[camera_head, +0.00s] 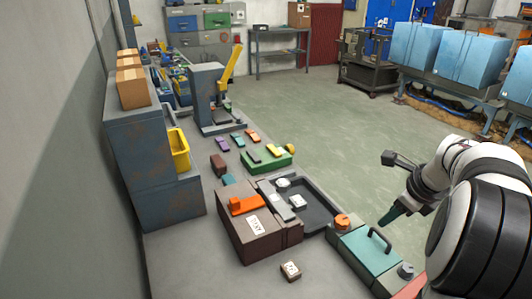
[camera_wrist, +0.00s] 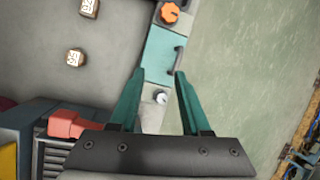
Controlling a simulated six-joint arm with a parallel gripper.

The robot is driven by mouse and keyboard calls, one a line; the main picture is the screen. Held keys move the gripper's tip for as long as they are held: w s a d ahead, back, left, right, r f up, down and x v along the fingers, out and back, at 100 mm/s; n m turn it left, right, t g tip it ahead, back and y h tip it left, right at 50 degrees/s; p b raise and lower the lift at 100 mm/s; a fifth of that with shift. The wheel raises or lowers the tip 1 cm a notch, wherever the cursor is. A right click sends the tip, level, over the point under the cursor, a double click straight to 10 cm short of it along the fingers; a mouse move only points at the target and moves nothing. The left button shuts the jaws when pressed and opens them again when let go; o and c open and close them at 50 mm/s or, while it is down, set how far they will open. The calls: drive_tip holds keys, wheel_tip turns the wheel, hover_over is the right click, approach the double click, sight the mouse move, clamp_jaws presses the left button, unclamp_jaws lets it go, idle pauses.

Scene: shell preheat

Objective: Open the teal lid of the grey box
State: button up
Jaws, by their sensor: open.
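The teal lid (camera_head: 362,252) lies flat and closed on the grey box (camera_wrist: 152,120), at the near right end of the bench. A dark bar handle (camera_head: 380,239) stands up on the lid's right side. In the wrist view the lid (camera_wrist: 162,50) shows ahead of and between my fingertips, with the handle (camera_wrist: 179,60) close to the right one. My gripper (camera_head: 388,217) has teal fingers, and is open and empty, to the right of the box and apart from the handle in the head view. The open jaws also show in the wrist view (camera_wrist: 159,74).
An orange knob (camera_head: 342,222) sits beyond the lid and a grey knob (camera_head: 405,270) on its near side. A brown box (camera_head: 248,236) and a dark tray (camera_head: 322,214) stand to the left. A small labelled block (camera_head: 290,270) lies on the bench. Open floor is on the right.

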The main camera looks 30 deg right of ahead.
sight(383, 235)
drive_tip(key=s+d+f+m, duration=0.1)
drive_tip(key=s+d+m, duration=0.1)
drive_tip(key=d, duration=0.3)
drive_tip(key=shift+h, duration=0.4)
drive_tip(key=x, duration=1.5)
drive_tip(key=shift+a+f, duration=0.15)
drive_tip(key=shift+f, duration=0.05)
clamp_jaws()
